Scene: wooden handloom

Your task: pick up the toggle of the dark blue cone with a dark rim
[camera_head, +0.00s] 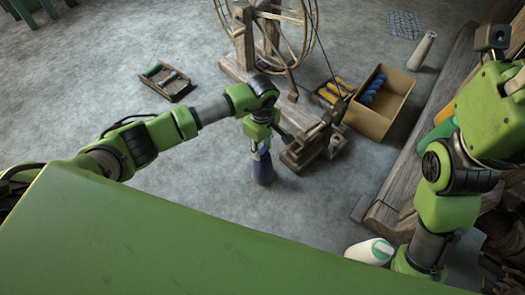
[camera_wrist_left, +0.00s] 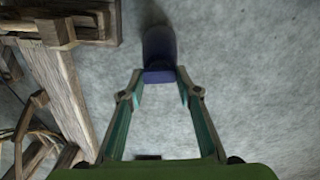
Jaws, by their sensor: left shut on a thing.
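The dark blue cone (camera_head: 263,171) is on or just above the grey floor, left of the wooden winding device. It also shows in the wrist view (camera_wrist_left: 160,48), between and beyond the fingertips. My left gripper (camera_head: 262,150) points down over its upper end. In the wrist view its two teal fingers (camera_wrist_left: 159,76) close on the near end of the cone from both sides. I cannot make out a separate toggle or the dark rim. My right arm is at the right edge; its fingers do not show.
The wooden winding device (camera_head: 315,143) stands close to the right of the cone. A cardboard box (camera_head: 392,110) with blue items lies behind it, beside a tray of orange-yellow items (camera_head: 334,91). A wooden tray (camera_head: 178,91) lies at the left back. Floor left of the cone is clear.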

